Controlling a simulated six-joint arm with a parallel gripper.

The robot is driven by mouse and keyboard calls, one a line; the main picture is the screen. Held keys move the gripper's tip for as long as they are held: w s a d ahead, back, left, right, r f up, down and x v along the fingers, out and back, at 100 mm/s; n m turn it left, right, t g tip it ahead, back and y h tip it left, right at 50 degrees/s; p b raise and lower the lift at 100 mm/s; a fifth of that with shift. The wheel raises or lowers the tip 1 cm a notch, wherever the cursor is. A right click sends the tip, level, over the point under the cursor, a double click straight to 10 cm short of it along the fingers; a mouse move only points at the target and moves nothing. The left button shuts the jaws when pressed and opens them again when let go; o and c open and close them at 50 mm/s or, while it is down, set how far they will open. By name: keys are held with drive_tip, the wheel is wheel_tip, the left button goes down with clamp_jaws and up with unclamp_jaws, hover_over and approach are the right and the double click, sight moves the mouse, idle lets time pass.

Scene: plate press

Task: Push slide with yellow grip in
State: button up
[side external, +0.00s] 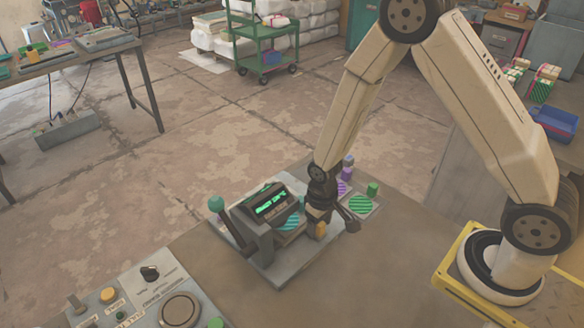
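The plate press (258,238) stands on a grey base plate (282,272) on the bench, with a green lit display on its sloped top. A teal-striped plate (290,221) shows at its right-hand opening. The yellow grip (319,229) of the slide is just right of that plate, so the slide sticks out of the press on this side. My gripper (336,215) is low over the slide's outer end, at the yellow grip. A dark finger reaches down to the right of the grip. The other finger is not clear, and I cannot tell whether the gripper touches the grip.
A lever with a teal ball (216,203) rises at the press's left. A green-striped plate (361,205), a green block (373,189) and a purple bottle (347,168) stand behind my gripper. A control panel (150,285) is at front left.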

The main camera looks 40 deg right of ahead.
drive_tip(key=shift+r, duration=3.9)
drive_tip(key=shift+o, duration=0.2)
drive_tip(key=d+m+y, duration=0.1)
drive_tip(key=m, duration=0.5)
drive_tip(key=d+m+y, duration=0.1)
drive_tip(key=m+y, duration=0.1)
drive_tip(key=m, duration=0.4)
drive_tip(key=d+f+m+y, duration=0.1)
drive_tip(key=m, duration=0.5)
drive_tip(key=shift+f+y, duration=0.1)
drive_tip(key=shift+y, duration=0.2)
drive_tip(key=shift+f, duration=0.1)
drive_tip(key=shift+x, duration=3.8)
